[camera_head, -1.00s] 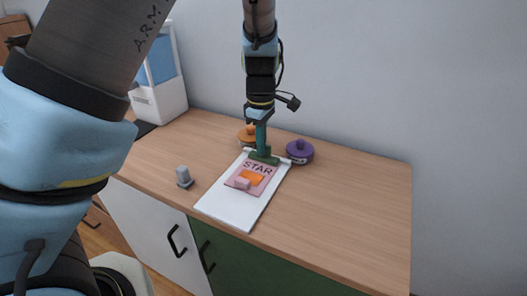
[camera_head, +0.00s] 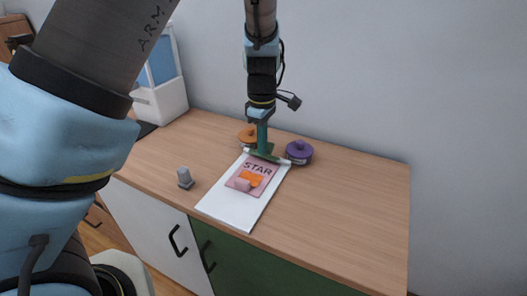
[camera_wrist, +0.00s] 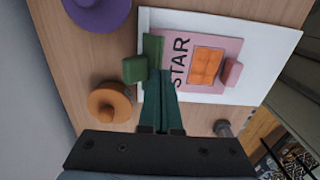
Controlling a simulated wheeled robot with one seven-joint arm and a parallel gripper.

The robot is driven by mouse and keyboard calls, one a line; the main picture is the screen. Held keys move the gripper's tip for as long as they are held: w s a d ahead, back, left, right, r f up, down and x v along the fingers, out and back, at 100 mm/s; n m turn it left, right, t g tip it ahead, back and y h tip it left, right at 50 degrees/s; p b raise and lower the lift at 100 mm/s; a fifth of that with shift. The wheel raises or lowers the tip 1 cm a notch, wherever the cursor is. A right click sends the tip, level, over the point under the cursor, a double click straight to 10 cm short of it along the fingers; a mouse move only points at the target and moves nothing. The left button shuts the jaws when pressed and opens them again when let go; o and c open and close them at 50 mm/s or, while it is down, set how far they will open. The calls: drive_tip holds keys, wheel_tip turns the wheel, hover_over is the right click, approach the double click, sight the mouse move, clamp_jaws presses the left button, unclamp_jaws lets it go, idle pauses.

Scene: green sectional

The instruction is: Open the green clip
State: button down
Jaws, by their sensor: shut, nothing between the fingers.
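The green clip (camera_head: 266,155) sits at the far end of a white clipboard (camera_head: 232,207). In the wrist view the clip (camera_wrist: 152,48) is a dark green bar along the board's edge, with a blocky tab (camera_wrist: 135,69) sticking out beside it. A pink sheet marked STAR (camera_head: 260,168) lies on the board by the clip. My gripper (camera_head: 262,147) points down at the clip. In the wrist view its green fingers (camera_wrist: 161,74) are together, with their tips at the clip beside the tab. I cannot tell whether they touch it.
An orange round object (camera_head: 247,135) and a purple one (camera_head: 299,151) stand behind the board, close to my gripper. A small grey object (camera_head: 184,177) stands to the left. A white and blue container (camera_head: 166,80) is at the back left. The wooden top (camera_head: 350,200) is clear on the right.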

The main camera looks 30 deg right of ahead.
drive_tip(key=shift+s+a+r, duration=0.2)
drive_tip(key=shift+a+r, duration=0.1)
drive_tip(key=shift+a, duration=0.05)
drive_tip(key=shift+r+p, duration=3)
drive_tip(key=shift+p, duration=0.1)
